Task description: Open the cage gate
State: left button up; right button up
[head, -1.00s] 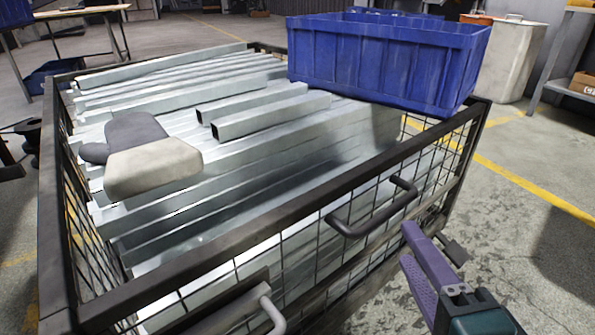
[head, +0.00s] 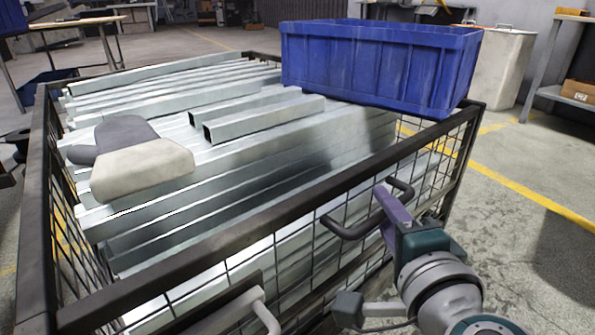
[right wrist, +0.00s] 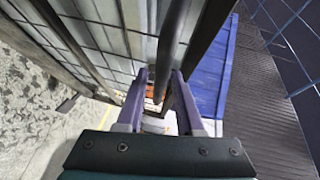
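The cage gate (head: 250,224) is the near mesh side of the dark wire cage and looks closed. A dark bar handle (head: 345,230) sticks out from it. It also shows in the right wrist view (right wrist: 173,40) as a dark bar running toward the space between the fingers. My right gripper (head: 385,205) has purple fingers and is at this handle. In the right wrist view its two fingers (right wrist: 160,85) stand apart; whether they touch the bar is unclear. A light grey handle (head: 262,308) sits lower left on the gate. My left gripper is not in view.
Galvanized square tubes (head: 270,150) fill the cage, with a grey and cream glove-like item (head: 140,170) on top. A blue bin (head: 375,65) rests at the cage's right end. Open floor (head: 540,240) with yellow lines lies right of the cage.

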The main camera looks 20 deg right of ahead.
grip_shut()
dwell(1.1)
